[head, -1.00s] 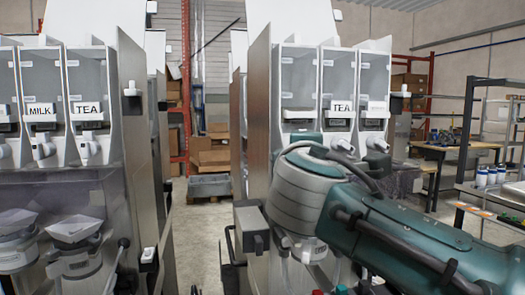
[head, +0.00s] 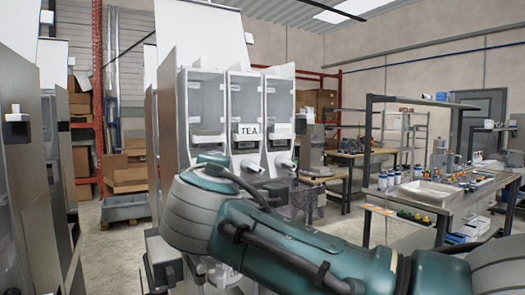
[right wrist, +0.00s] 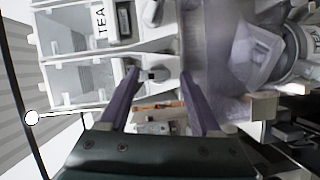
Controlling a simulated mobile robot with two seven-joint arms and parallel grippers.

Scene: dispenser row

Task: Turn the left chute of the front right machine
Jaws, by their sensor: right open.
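The front right machine (head: 205,103) stands at the centre of the head view with three clear canisters, the middle one labelled TEA (head: 249,130). Its middle chute (head: 250,167) and right chute (head: 286,163) show. The left chute is hidden there behind my right arm. In the right wrist view, which is turned sideways, the left canister (right wrist: 70,80) is the lowest. The small white left chute (right wrist: 154,75) is between the tips of my open right gripper (right wrist: 160,74). I cannot tell whether the fingers touch it. My left gripper is in neither view.
Another machine (head: 20,150) stands close at the left edge of the head view. At the right stands a workbench (head: 440,200) with bottles and a white tray. A purplish clear panel (right wrist: 205,60) is beside the right gripper.

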